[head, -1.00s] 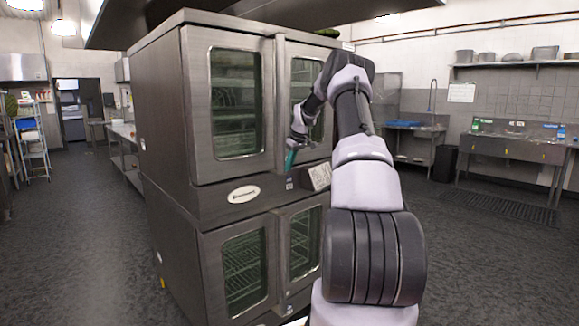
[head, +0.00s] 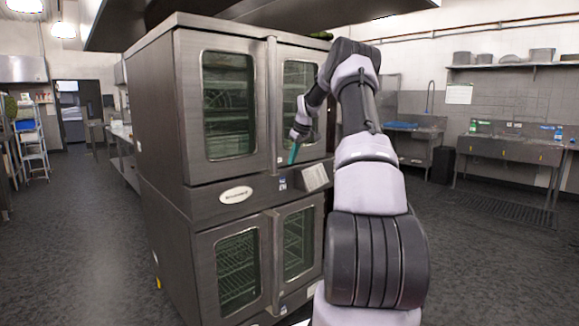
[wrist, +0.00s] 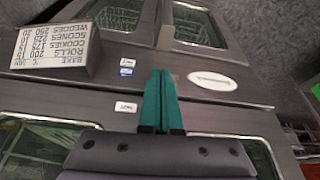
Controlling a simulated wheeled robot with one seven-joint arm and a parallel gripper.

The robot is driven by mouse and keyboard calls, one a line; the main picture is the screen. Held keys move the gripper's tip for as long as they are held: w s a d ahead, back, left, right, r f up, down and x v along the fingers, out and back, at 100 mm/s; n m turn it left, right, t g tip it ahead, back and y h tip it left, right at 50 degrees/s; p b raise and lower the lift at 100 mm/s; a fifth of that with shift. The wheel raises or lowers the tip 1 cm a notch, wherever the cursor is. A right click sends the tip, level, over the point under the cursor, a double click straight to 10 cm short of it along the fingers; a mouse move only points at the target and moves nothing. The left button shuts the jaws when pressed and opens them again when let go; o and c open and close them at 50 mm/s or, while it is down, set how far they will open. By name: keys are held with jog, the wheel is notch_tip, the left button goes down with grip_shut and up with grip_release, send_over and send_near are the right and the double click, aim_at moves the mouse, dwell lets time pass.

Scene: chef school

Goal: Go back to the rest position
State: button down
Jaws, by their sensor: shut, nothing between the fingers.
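My gripper (head: 293,153) hangs in front of the upper oven doors in the head view, with its fingers pointing down. In the wrist view its two teal fingers (wrist: 161,100) lie side by side, shut, with nothing between them. The double oven (head: 190,186) fills the middle of the head view. All of its visible doors are closed. My gripper appears apart from the oven, but the exact gap is hard to tell.
A baking chart (wrist: 55,50) is fixed on the oven front, close to my gripper. A steel sink (head: 510,150) stands along the right wall, and a shelf rack (head: 32,140) is at the far left. The floor (head: 480,260) is clear on the right.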

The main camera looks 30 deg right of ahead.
jog(key=v, duration=0.5)
jog(key=shift+r, duration=0.35)
jog(key=s+a+r+m+t+h, duration=0.1)
jog(key=s+a+r+m, duration=0.1)
jog(key=s+a+r, duration=0.65)
jog(key=s+a+r+m, duration=0.1)
jog(key=s+a+r, duration=0.5)
jog(key=s+a, duration=0.55)
jog(key=s+a+f+m, duration=0.1)
jog(key=s+a, duration=0.2)
jog(key=s, duration=0.5)
jog(key=s+a+f+m+t+y, duration=0.1)
jog(key=s+a+m, duration=0.1)
jog(key=s, duration=0.6)
jog(key=s+a+f+m+t, duration=0.1)
jog(key=s+a+f+m, duration=0.1)
jog(key=s, duration=0.6)
jog(key=shift+s+a, duration=0.3)
jog(key=shift+a, duration=0.5)
jog(key=shift+f, duration=0.1)
